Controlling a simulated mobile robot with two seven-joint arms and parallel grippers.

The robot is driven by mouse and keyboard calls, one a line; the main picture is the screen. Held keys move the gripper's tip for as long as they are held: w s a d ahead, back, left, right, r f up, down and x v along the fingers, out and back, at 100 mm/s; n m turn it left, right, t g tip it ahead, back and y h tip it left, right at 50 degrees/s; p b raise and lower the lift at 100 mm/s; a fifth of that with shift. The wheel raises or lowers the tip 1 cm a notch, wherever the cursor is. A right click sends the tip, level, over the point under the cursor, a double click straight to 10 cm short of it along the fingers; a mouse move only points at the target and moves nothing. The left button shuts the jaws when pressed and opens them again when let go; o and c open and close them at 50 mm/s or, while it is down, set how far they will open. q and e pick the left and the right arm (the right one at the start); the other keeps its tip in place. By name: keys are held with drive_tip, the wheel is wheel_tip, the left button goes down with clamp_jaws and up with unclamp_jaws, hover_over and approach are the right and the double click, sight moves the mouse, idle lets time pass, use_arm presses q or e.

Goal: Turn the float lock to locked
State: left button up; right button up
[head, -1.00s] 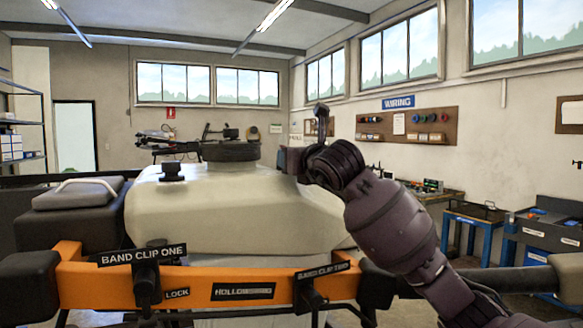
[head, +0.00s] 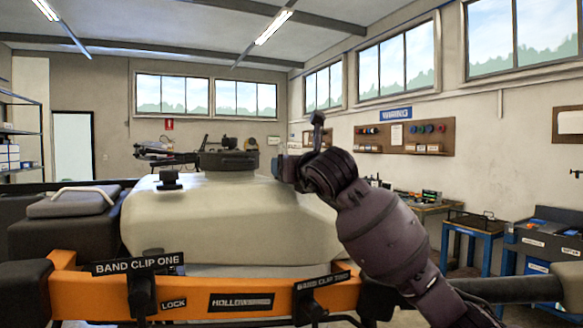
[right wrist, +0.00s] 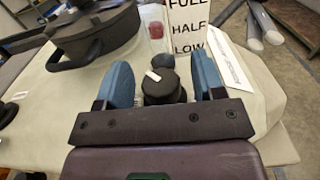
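A round black knob (right wrist: 163,88) with a white mark on top stands on the pale tank in the right wrist view; it looks like the float lock, though no label for it is readable. My right gripper (right wrist: 162,82) is open, with one blue finger on each side of the knob and small visible gaps between. In the head view my right arm reaches over the tank (head: 225,215), and its gripper (head: 284,168) is small and dark at the tank's right side. My left gripper is not in view.
A FULL/HALF/LOW level plate (right wrist: 190,28) stands behind the knob, beside a wide black lid (right wrist: 95,35). An orange bar (head: 95,290) with band clips and a LOCK label crosses in front of the tank.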

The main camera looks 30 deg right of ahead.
use_arm(q)
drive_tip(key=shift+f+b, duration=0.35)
drive_tip(key=shift+b, duration=0.1)
use_arm(e)
drive_tip(key=s, duration=1)
drive_tip(key=shift+s+a, duration=0.35)
drive_tip(key=shift+s, duration=0.05)
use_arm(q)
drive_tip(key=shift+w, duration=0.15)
